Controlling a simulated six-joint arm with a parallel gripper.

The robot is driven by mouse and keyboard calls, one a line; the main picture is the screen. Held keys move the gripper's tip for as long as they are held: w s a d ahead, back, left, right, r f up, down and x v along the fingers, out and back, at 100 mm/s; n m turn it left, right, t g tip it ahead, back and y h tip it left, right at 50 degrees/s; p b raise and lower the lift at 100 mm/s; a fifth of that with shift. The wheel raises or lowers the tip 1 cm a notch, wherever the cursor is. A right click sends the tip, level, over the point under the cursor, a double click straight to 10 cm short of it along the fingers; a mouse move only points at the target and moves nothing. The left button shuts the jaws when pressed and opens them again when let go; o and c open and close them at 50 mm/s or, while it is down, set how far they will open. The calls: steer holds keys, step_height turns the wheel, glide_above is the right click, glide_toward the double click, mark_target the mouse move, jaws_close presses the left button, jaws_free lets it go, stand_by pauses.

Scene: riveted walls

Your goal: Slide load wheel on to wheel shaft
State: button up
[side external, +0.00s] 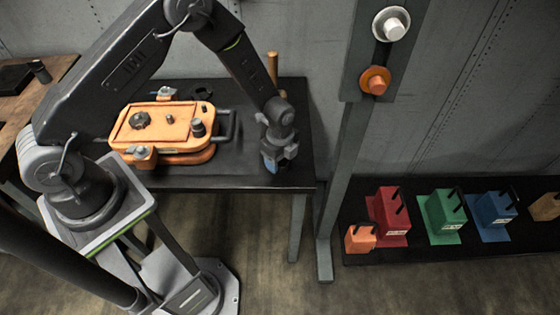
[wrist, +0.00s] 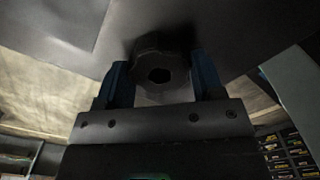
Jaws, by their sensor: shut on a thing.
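My gripper (side external: 270,163) hangs at the right end of the dark table in the side view, its blue fingers pointing down. In the wrist view, the two blue fingers of my gripper (wrist: 160,84) are closed on either side of a dark lobed wheel (wrist: 160,52) with a dark central hole. I take it to be the load wheel; it is too small to make out in the side view. An orange case (side external: 184,133) lies on the table, with a dark knob (side external: 140,120) and a short stub (side external: 170,119) on top. I cannot tell which part is the wheel shaft.
A grey post (side external: 345,170) stands just right of the table (side external: 296,120), carrying a silver knob (side external: 391,24) and an orange fitting (side external: 375,80). An upright wooden rod (side external: 272,68) stands behind my gripper. Coloured boxes (side external: 443,208) sit on a low shelf at right.

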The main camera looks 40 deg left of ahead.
steer(key=shift+c, duration=0.9)
steer(key=shift+r, duration=0.1)
steer(key=shift+r, duration=0.45)
steer(key=r, duration=0.2)
steer(key=a+r, duration=0.1)
steer(key=shift+s+r, duration=0.1)
steer(key=shift+r, duration=0.3)
steer(key=s+a+r, duration=0.3)
steer(key=a+r, duration=0.3)
steer(key=a, duration=0.4)
steer(key=shift+s, duration=0.15)
steer(key=shift+r, duration=0.1)
